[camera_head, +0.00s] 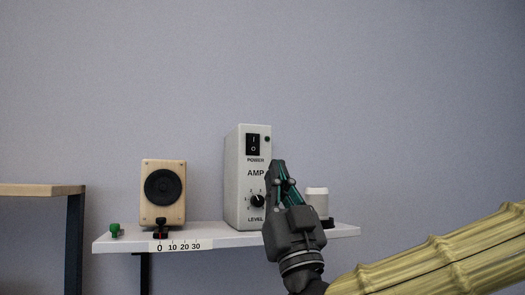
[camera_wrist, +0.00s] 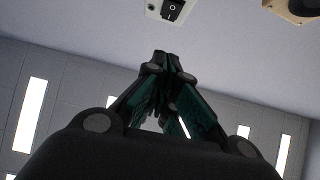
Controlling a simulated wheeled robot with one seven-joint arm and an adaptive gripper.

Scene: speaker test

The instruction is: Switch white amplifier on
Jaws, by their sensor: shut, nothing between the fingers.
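The white amplifier (camera_head: 234,165) stands upright on a white shelf (camera_head: 215,238). Its front has a black power rocker switch (camera_head: 253,144) at the top, marked I and O, and a black level knob (camera_head: 258,200) below. My gripper (camera_head: 278,164) is shut and empty, in front of the amplifier's lower right side and below the switch. In the wrist view the closed fingertips (camera_wrist: 160,57) point toward the amplifier (camera_wrist: 153,13), whose switch (camera_wrist: 173,10) shows at the top edge, apart from the fingers. I cannot tell which side of the switch is pressed.
A wooden speaker (camera_head: 163,191) stands on the shelf left of the amplifier, above a printed scale. A green object (camera_head: 115,230) sits at the shelf's left end. A white cylinder (camera_head: 317,200) stands behind my gripper's right side. A wooden table (camera_head: 40,190) is at far left.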

